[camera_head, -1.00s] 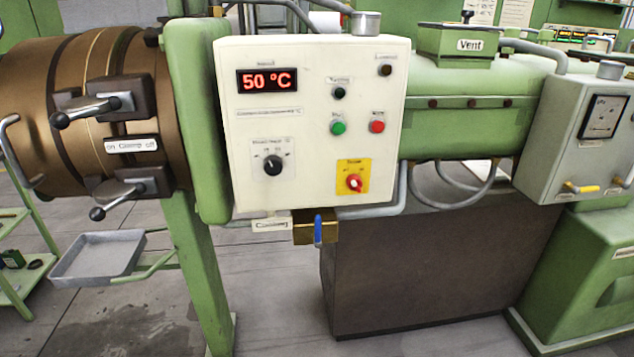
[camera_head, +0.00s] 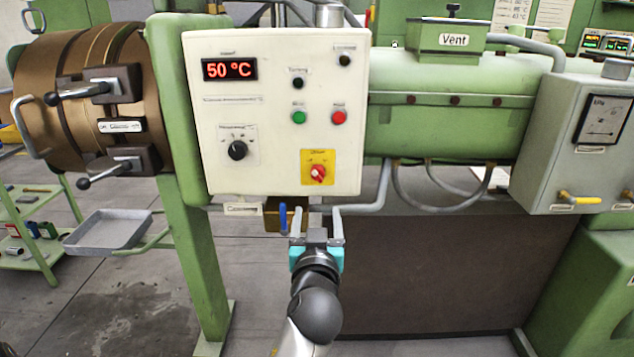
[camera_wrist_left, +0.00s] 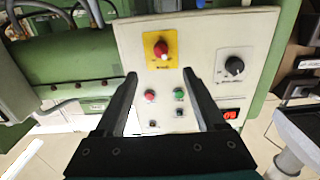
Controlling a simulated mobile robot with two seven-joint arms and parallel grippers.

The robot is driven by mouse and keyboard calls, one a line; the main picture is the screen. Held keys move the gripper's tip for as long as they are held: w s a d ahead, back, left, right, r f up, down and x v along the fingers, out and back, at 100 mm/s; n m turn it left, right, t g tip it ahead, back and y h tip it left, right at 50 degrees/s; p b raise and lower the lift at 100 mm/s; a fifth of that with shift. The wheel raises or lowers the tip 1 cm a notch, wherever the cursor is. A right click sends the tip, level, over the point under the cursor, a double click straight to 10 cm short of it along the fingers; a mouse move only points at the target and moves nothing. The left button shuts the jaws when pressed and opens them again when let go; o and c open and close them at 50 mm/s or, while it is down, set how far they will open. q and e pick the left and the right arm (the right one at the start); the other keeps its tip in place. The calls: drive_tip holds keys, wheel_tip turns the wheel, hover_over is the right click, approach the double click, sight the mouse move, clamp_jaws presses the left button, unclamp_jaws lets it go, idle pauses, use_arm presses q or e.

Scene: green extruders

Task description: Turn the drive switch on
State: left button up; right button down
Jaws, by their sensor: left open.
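A cream control panel (camera_head: 275,70) faces me. It carries a red rotary switch (camera_head: 318,174) on a yellow plate at its lower right and a black rotary knob (camera_head: 237,150) at its lower left. The small labels are too blurred to read. My left gripper (camera_head: 317,216) is open and empty, just below the panel in the picture, under the red switch. In the left wrist view the fingers (camera_wrist_left: 160,76) stand apart. The red switch (camera_wrist_left: 161,49) shows beyond them at the top, and the black knob (camera_wrist_left: 234,66) to the right.
A green button (camera_head: 299,117) and a red button (camera_head: 338,117) sit above the switch. The display (camera_head: 229,69) reads 50 °C. A blue-handled valve (camera_head: 283,217) and a grey pipe (camera_head: 383,190) lie close to the left gripper. Black clamp levers (camera_head: 98,91) are at the left.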

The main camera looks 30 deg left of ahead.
sight(318, 178)
use_arm(q)
drive_tip(key=x, duration=1)
drive_tip(key=b+x, duration=0.1)
drive_tip(key=x, duration=0.4)
drive_tip(key=shift+r, duration=0.35)
drive_tip(key=shift+c, duration=0.4)
clamp_jaws()
